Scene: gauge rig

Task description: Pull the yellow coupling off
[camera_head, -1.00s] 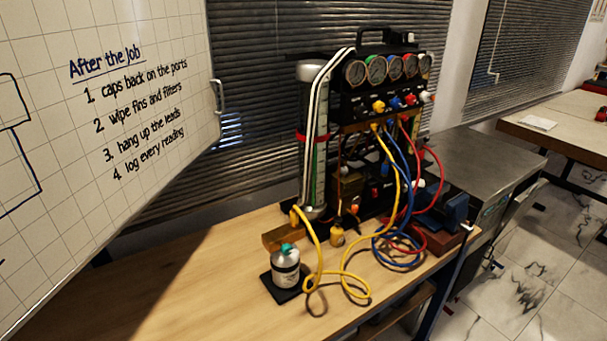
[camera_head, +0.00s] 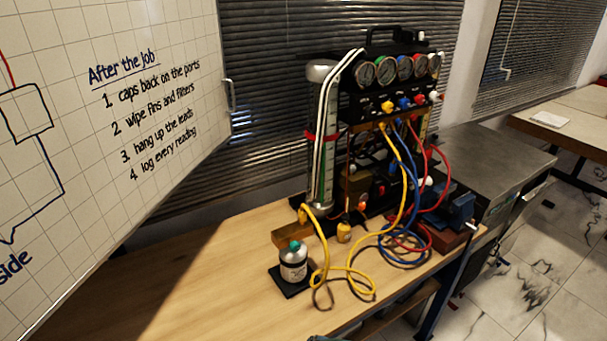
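The yellow hose (camera_head: 347,270) runs from the gauge rig (camera_head: 385,110) down to the bench and loops there. Its near end rises to a yellow coupling (camera_head: 303,214) at a brass-coloured block (camera_head: 293,236) by the foot of the clear cylinder. The coupling appears seated at the block, but it is too small to tell how it is fixed. Another yellow knob (camera_head: 388,106) sits under the gauges. Neither of my grippers can be made out; a small dark shape at the bottom edge is not clear enough to name.
A small canister with a green top (camera_head: 293,264) stands on a black pad in front of the block. A small yellow piece (camera_head: 344,233) stands beside it. Blue (camera_head: 400,248) and red hoses crowd the right. The wooden bench (camera_head: 200,285) is clear at left.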

